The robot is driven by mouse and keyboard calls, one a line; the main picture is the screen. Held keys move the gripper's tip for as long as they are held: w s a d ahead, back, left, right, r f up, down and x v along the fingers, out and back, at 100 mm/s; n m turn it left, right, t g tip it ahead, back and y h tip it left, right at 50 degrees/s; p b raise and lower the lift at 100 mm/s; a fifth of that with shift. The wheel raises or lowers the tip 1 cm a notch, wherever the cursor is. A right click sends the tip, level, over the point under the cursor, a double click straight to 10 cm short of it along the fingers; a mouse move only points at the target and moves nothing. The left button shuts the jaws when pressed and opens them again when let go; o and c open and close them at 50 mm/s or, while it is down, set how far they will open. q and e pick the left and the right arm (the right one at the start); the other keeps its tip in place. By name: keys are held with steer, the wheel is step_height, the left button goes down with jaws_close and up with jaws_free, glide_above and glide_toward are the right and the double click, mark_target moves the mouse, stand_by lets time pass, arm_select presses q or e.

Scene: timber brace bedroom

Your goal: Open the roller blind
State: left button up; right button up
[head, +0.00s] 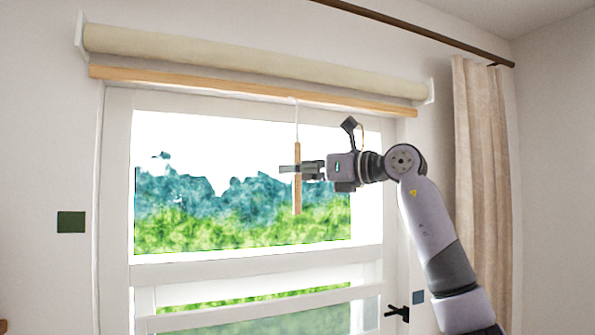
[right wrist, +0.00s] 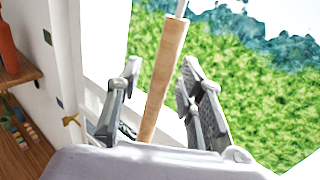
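The roller blind (head: 250,55) is a cream roll above the window, wound up high. Its wooden bottom bar (head: 240,89) sits just below the roll. A white cord hangs from the bar and carries a wooden pull handle (head: 297,200), which hangs about upright in front of the glass. My right gripper (head: 290,169) is at the handle's middle. In the right wrist view the handle (right wrist: 160,80) passes between the fingers of my right gripper (right wrist: 162,88), with gaps visible beside it, so the fingers look open around it. My left gripper is not in view.
The white-framed window (head: 255,266) shows greenery outside and has a black latch (head: 398,312) at lower right. A beige curtain (head: 480,170) hangs at the right from a dark rod (head: 420,28). A wooden shelf (right wrist: 20,76) shows at left in the right wrist view.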

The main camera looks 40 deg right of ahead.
steer(key=shift+s+d, duration=0.1)
steer(key=shift+s, duration=0.1)
steer(key=v, duration=1.1)
steer(key=shift+s, duration=0.25)
steer(key=shift+d, duration=0.1)
